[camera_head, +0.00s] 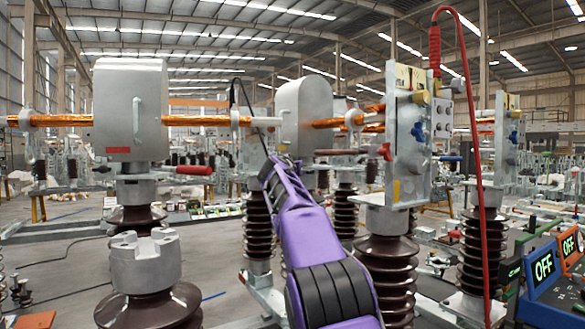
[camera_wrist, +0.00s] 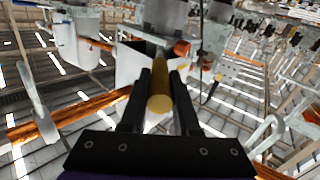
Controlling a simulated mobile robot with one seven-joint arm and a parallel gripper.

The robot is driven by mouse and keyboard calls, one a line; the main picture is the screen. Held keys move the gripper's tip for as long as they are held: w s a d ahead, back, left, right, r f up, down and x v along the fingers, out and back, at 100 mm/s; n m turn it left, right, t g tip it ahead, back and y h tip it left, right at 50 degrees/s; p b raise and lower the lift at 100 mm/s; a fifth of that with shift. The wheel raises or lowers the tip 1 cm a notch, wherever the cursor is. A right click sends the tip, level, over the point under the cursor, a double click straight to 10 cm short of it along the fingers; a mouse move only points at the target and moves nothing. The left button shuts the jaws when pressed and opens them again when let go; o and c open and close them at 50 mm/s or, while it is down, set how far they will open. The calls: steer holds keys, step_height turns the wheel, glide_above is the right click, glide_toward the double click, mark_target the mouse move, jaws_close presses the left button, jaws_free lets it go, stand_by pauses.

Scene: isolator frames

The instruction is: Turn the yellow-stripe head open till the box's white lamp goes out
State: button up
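A large silver head (camera_head: 303,115) stands mid-picture in the head view, partly behind my purple arm. No yellow stripe shows on its visible face. A small yellow patch (camera_head: 396,190) is on the plate of the post right of it. In the wrist view, my gripper (camera_wrist: 160,85) has its two black fingers close against both sides of a yellow round-ended handle (camera_wrist: 160,103). The handle points toward the camera. My gripper is hidden behind my arm in the head view. A grey box (camera_head: 441,118) with small fittings is on the right post; I cannot make out its lamp's state.
Another silver head (camera_head: 131,108) at left has a red stripe and a red handle (camera_head: 195,170). Copper bars (camera_head: 200,120) link the heads. A red cable (camera_head: 474,130) hangs at right. Brown ribbed insulators (camera_head: 386,280) stand close to my arm.

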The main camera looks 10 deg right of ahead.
jaws_close()
stand_by(1.0)
